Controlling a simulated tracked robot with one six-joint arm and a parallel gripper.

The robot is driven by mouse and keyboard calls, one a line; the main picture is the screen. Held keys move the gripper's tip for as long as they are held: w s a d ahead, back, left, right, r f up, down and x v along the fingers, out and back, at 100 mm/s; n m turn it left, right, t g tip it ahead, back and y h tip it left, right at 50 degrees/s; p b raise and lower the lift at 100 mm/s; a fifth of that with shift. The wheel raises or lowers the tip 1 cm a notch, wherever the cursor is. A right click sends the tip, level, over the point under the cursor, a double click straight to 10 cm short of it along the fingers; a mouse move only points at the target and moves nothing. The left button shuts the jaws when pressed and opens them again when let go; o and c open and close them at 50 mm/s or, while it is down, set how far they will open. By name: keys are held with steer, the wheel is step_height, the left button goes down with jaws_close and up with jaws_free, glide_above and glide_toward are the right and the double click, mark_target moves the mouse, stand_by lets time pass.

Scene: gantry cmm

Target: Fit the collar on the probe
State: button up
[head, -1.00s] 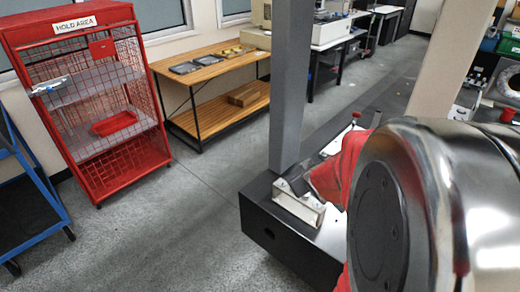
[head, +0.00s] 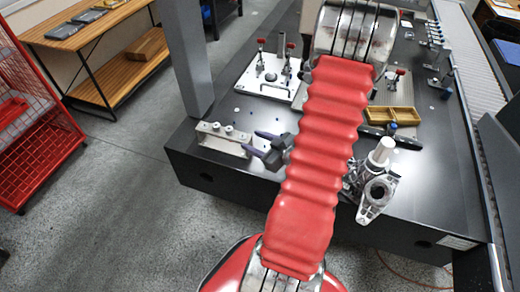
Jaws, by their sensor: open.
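My gripper (head: 251,142) is open, with two dark fingers pointing left, beside my red arm sleeve and above the front left of the dark table. It appears empty. A pale upright cylinder (head: 383,149), possibly the probe, shows to the right of the sleeve. Just in front of it is a silver metal part with a round dark opening (head: 377,191). I cannot tell which part is the collar. My arm covers the middle of the table and may hide it.
A metal bracket block (head: 224,139) sits close left of my gripper. A white plate with red-topped clamps (head: 270,77) lies behind. A yellow tray (head: 392,115) and a black bar (head: 405,142) lie right of my arm. A grey column (head: 186,60) rises at the table's left edge.

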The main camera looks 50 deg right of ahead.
mark_target(232, 132)
steer(key=s+t, duration=0.1)
steer(key=s, duration=0.1)
steer(key=s+a+m+t, duration=0.1)
steer(key=shift+s+a+t, duration=0.1)
steer(key=shift+s+t, duration=0.2)
steer(key=shift+s, duration=0.05)
steer(key=shift+w, duration=0.15)
steer(key=shift+w+d+f, duration=0.1)
steer(key=shift+w+f, duration=0.25)
steer(key=shift+w, duration=1.9)
steer(key=shift+w+d+f, duration=0.15)
steer(key=shift+w+f, duration=0.15)
steer(key=shift+w, duration=1.9)
steer(key=shift+w+d+f, duration=0.1)
steer(key=shift+w+f, duration=0.25)
steer(key=shift+w, duration=1.9)
steer(key=shift+c, duration=0.3)
steer(key=c, duration=1)
steer(key=o, duration=0.3)
steer(key=c, duration=0.3)
